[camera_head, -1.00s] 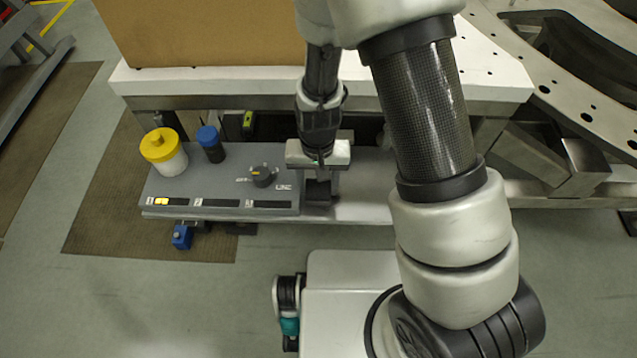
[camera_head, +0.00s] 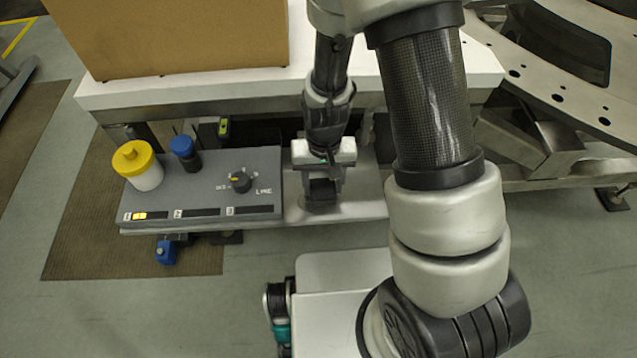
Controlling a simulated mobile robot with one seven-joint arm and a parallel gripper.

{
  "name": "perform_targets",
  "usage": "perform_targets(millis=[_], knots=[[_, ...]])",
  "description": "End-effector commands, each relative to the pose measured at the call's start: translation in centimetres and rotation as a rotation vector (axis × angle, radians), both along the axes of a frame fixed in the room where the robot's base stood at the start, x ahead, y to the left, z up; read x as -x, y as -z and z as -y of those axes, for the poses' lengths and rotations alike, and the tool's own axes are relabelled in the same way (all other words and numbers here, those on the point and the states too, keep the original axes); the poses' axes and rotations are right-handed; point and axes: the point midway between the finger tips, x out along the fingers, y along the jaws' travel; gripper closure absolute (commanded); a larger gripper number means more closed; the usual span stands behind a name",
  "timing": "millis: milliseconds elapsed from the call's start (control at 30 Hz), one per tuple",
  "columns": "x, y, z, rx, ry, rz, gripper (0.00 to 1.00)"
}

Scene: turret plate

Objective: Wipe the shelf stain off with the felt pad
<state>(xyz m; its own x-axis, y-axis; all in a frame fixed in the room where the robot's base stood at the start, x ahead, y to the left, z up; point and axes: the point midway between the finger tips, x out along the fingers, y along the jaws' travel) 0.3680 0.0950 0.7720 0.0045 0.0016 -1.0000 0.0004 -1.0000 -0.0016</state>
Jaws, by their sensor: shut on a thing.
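My gripper (camera_head: 322,180) points down over the lower shelf (camera_head: 362,206), just right of the grey panel. It is shut on a dark block, which I take to be the felt pad (camera_head: 322,193). The pad is low at the shelf surface; whether it touches cannot be told.
The grey panel (camera_head: 205,198) carries a yellow-lidded jar (camera_head: 146,175), a blue-capped bottle (camera_head: 186,154) and a black knob (camera_head: 241,182). A white tabletop (camera_head: 180,93) with a cardboard box (camera_head: 170,40) overhangs the shelf. A blue object (camera_head: 166,251) hangs below the front edge.

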Motion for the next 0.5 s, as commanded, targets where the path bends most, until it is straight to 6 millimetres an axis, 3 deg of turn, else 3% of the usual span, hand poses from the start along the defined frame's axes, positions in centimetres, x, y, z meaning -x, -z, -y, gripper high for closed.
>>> perform_targets(millis=[500], knots=[[0.3, 0.2, -3.6, 0.001, -0.005, -0.005, 0.68]])
